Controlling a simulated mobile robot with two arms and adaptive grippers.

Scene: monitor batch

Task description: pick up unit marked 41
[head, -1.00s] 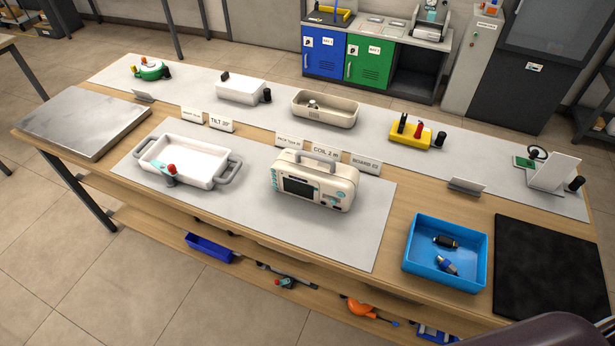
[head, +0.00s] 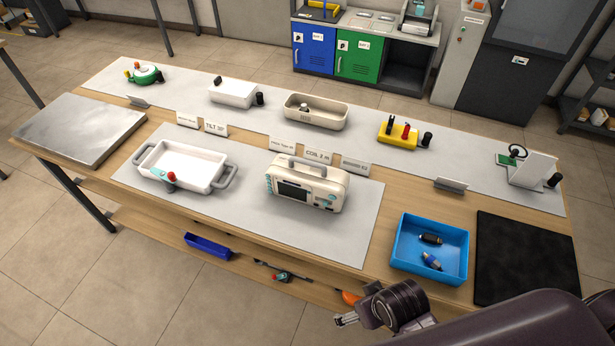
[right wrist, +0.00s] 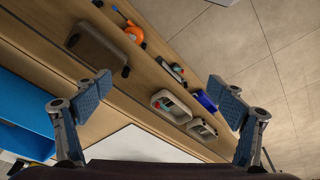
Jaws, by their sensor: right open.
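I can read no number 41 on any unit in these frames. A cream monitor unit (head: 306,187) with a carry handle and dark screen stands upright on the front grey mat. Two small beige units (right wrist: 170,107) (right wrist: 202,129) sit side by side on the lower shelf in the right wrist view; their markings are too small to read. My right gripper (head: 346,321) is in front of the bench at the bottom of the head view. It is open and empty in the right wrist view (right wrist: 160,100), apart from everything. My left gripper is not in view.
A white tray (head: 150,158) with a red-knobbed tool stands left of the monitor. The lower shelf holds a blue bin (head: 208,247), an orange tool (right wrist: 133,34) and a dark grey box (right wrist: 97,45).

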